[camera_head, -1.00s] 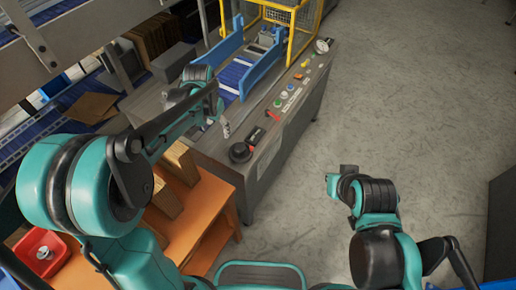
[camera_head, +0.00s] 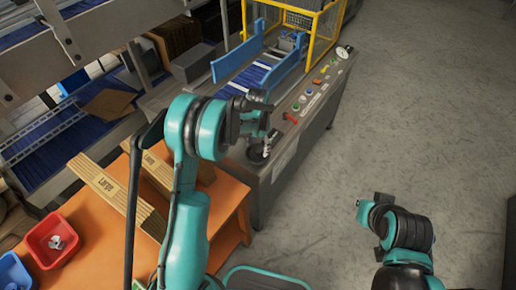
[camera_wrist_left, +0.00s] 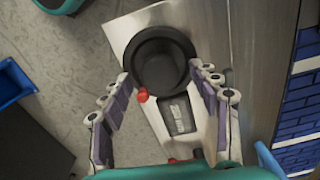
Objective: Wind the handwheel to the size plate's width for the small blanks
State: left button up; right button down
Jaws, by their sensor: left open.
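The handwheel (camera_head: 257,153) is a black round wheel at the near end of the machine's control panel, partly hidden by my left gripper (camera_head: 264,145). In the left wrist view the handwheel (camera_wrist_left: 162,62) lies between the two fingers of my left gripper (camera_wrist_left: 162,76), which is open. A red knob (camera_wrist_left: 143,95) shows at the wheel's rim near the left-hand finger. A dark plate (camera_wrist_left: 178,115) with pale marks sits beside the wheel; I cannot read it.
A red lever (camera_head: 291,118) and several buttons line the panel beyond the wheel. Blue guide rails (camera_head: 237,60) and a yellow cage stand behind. An orange table (camera_head: 228,198) holds stacks marked "Large" (camera_head: 105,184). A red bin (camera_head: 53,238) is at left. The right floor is clear.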

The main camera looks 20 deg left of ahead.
pick_arm(q)
jog(key=shift+f, duration=0.2)
jog(key=c, duration=1.2)
jog(key=shift+o, duration=0.2)
jog(key=shift+m, duration=0.3)
jog(key=m, duration=0.3)
jog(key=shift+m+b, duration=0.35)
jog(key=shift+m, duration=1.75)
